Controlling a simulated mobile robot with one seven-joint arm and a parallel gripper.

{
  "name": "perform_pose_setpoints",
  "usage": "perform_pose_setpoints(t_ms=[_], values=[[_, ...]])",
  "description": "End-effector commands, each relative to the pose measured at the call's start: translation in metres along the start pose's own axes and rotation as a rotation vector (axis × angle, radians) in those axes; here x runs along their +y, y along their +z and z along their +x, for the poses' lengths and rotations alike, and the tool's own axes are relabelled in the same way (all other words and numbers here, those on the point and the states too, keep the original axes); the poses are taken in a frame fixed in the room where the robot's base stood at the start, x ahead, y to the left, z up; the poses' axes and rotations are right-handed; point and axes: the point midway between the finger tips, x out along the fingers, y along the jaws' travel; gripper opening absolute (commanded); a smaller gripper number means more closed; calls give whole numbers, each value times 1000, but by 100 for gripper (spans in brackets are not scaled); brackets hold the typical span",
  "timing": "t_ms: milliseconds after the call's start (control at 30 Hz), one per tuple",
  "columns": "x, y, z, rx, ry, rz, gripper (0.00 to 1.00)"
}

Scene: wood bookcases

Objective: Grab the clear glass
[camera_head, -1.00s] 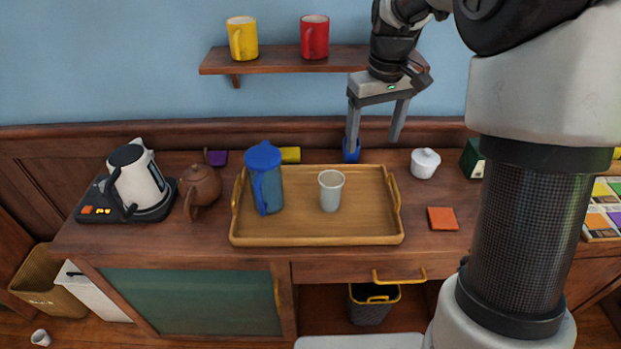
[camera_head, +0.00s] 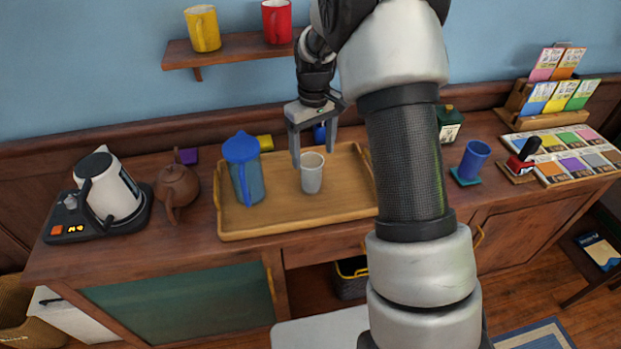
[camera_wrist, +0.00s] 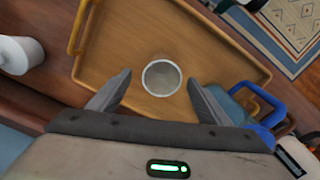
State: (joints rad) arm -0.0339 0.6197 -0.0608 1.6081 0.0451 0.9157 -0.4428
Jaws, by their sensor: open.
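The clear glass (camera_head: 312,174) is a pale, greyish tumbler standing upright on the wooden tray (camera_head: 270,221). In the wrist view the glass (camera_wrist: 161,77) shows its round rim from above, just beyond and between the fingertips. My gripper (camera_head: 315,160) is open and empty, with its fingers pointing down at the back of the glass. In the wrist view my gripper (camera_wrist: 158,92) has one finger on either side of the glass line. I cannot tell whether a finger touches it.
A blue-lidded pitcher (camera_head: 244,180) stands on the tray left of the glass. A brown teapot (camera_head: 177,187) and a white kettle (camera_head: 109,190) are further left. A blue cup (camera_head: 473,160) stands on the right. The tray's front and right parts are clear.

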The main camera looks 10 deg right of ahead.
Motion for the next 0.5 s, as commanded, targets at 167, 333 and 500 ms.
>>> perform_pose_setpoints(t_ms=[167, 333, 500], values=[[0, 0, 30, -3, -1, -1, 72], [0, 0, 39, 0, 1, -1, 72], [-2, -1, 53, -3, 0, -1, 72]])
